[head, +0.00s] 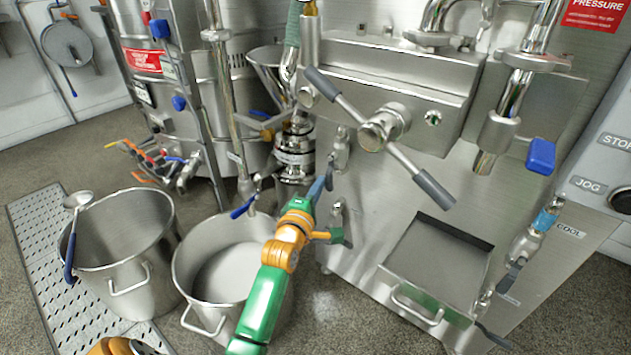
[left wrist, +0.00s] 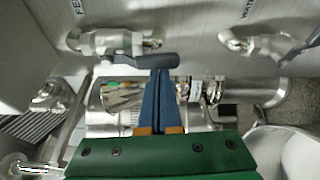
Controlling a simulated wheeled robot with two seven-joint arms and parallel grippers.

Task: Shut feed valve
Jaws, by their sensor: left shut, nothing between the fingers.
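The feed valve (left wrist: 118,42) shows in the left wrist view as a metal body on the steel panel, beside a partly cut-off label starting "FE". Its dark grey lever (left wrist: 152,61) points right, roughly along the body. In the head view the valve (head: 341,142) is small on the machine's left front edge, its lever partly hidden by my gripper. My left gripper (head: 325,182) is shut and empty. In the left wrist view its blue fingertips (left wrist: 160,74) are at the lever's free end; I cannot tell whether they touch. My right gripper is not in view.
A second valve (left wrist: 250,44), labelled "WAT", sits to the right in the left wrist view. A large crossbar handle (head: 385,127) and a blue-handled spout (head: 500,130) project from the machine.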

